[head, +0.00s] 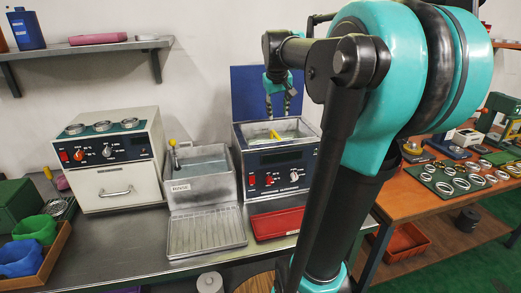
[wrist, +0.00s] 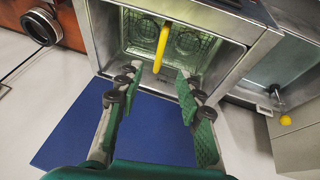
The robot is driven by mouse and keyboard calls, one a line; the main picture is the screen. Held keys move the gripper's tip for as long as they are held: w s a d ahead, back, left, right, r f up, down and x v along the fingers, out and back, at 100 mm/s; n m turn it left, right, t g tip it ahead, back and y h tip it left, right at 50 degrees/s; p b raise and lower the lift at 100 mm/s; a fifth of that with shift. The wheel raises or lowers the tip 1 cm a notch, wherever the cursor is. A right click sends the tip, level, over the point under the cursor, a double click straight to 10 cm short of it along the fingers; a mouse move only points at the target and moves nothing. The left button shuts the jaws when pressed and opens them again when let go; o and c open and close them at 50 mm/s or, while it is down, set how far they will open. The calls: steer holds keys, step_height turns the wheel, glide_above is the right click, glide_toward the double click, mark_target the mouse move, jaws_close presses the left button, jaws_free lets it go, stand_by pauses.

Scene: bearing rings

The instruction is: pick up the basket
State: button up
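The basket is a wire-mesh basket (wrist: 197,42) sitting inside the tank of the ultrasonic cleaner (head: 279,170). Its yellow handle (wrist: 162,48) stands up across the middle of the wrist view, and the handle also shows over the tank in the head view (head: 275,134). Round rings seem to lie in the basket. My gripper (head: 283,104) points down over the back of the tank. In the wrist view my gripper (wrist: 159,84) is open and empty, its fingertips apart with the handle's near end in line with the gap. I see no contact with the handle.
The tank's metal rim (wrist: 95,45) surrounds the basket. A rinse sink (head: 203,165) stands left of the cleaner, with a drain tray (head: 205,232) in front. A red tray (head: 276,223) lies before the cleaner. A blue panel (head: 247,92) stands behind it.

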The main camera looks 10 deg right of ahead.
steer(key=w+r, duration=0.1)
glide_toward(276, 134)
steer(key=x, duration=0.5)
steer(key=shift+w+d+f, duration=0.1)
steer(key=shift+w+d, duration=0.05)
steer(key=shift+d, duration=0.1)
steer(key=shift+x, duration=2.7)
steer(key=shift+a, duration=0.2)
jaws_close()
